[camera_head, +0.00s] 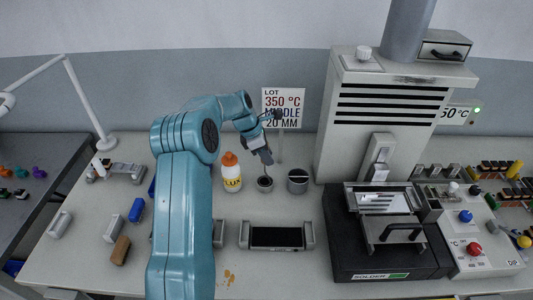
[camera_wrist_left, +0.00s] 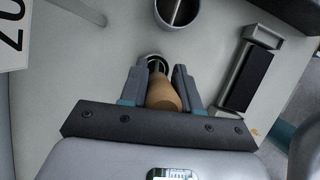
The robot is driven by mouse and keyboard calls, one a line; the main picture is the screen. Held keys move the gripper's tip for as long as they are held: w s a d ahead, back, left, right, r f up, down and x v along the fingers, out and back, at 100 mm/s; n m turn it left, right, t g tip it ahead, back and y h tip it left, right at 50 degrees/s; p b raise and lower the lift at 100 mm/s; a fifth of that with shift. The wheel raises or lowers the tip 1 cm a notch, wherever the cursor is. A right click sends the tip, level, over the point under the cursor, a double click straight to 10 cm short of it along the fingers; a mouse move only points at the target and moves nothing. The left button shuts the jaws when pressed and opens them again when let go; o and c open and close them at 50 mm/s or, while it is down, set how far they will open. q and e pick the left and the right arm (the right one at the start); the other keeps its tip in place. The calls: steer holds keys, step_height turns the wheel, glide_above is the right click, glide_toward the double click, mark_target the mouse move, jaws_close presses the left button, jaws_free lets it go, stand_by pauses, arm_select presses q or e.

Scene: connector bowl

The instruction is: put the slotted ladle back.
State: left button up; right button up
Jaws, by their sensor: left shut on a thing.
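My left gripper (camera_head: 264,156) is at the back middle of the bench, pointing down over a small dark-mouthed cup (camera_head: 265,184). In the left wrist view its fingers (camera_wrist_left: 160,88) are shut on the tan wooden handle of the slotted ladle (camera_wrist_left: 163,96). The far end of the handle points at the small cup (camera_wrist_left: 150,57). The ladle's slotted head is hidden, so I cannot tell how far it is inside the cup. My right gripper is not in view.
A grey metal pot (camera_head: 298,182) stands just right of the small cup. A white bottle with an orange cap (camera_head: 231,173) stands close on the left. A sign (camera_head: 284,108) is behind. A black-topped fixture (camera_head: 277,237) lies in front, and the solder machine (camera_head: 388,235) is at right.

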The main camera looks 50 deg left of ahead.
arm_select(q)
steer(key=shift+f, duration=0.15)
steer(key=o, duration=1.1)
steer(key=shift+c, duration=0.2)
steer(key=b+v, duration=0.1)
steer(key=v, duration=1.1)
steer(key=shift+r, duration=0.2)
